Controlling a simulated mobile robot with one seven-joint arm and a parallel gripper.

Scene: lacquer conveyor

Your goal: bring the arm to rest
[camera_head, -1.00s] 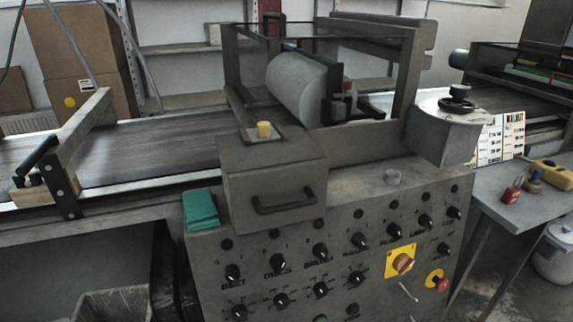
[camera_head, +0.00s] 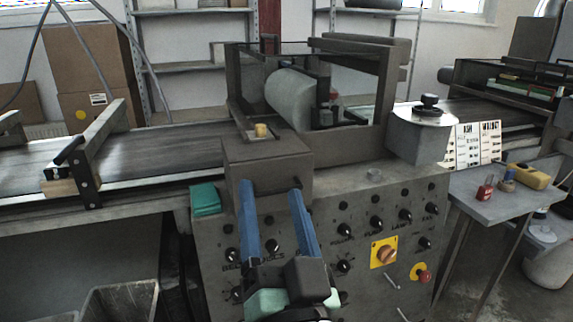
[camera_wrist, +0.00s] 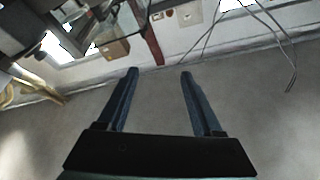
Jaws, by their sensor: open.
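My gripper (camera_head: 270,186) is raised in front of the conveyor machine's grey control panel (camera_head: 360,215) in the head view. Its two blue fingers stand apart with nothing between them. They hide part of the panel's knobs and of the drawer box (camera_head: 265,160). In the wrist view my gripper (camera_wrist: 159,72) also shows open and empty, with bare floor (camera_wrist: 155,100) behind the fingers.
A side table (camera_head: 497,200) at right holds a red padlock (camera_head: 485,191) and a yellow device (camera_head: 528,176). A grey bin (camera_head: 120,300) stands at lower left. The conveyor belt (camera_head: 160,148) runs behind.

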